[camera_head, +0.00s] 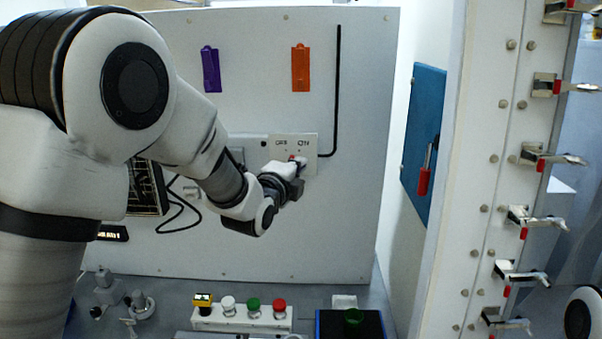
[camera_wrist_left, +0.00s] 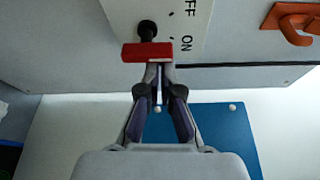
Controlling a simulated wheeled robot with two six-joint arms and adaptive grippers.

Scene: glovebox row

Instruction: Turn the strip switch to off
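The strip switch plate (camera_head: 312,141) is a pale square on the white back panel, with OFF and ON lettering. In the left wrist view the plate (camera_wrist_left: 205,25) shows OFF above ON, and a red handle (camera_wrist_left: 136,53) sits beside a black knob (camera_wrist_left: 147,30). The handle lies crosswise, its right end near the ON lettering. My left gripper (camera_wrist_left: 158,68) has its fingertips nearly together, at the lower edge of the red handle, with a thin gap between them. Whether they touch it is unclear. In the head view the left gripper (camera_head: 297,166) covers part of the plate. My right gripper is not in view.
A purple holder (camera_head: 210,69) and an orange holder (camera_head: 300,68) hang above. A black cable (camera_head: 337,90) runs from the plate upward. A blue board (camera_head: 417,135) and a white post with clamps stand at right.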

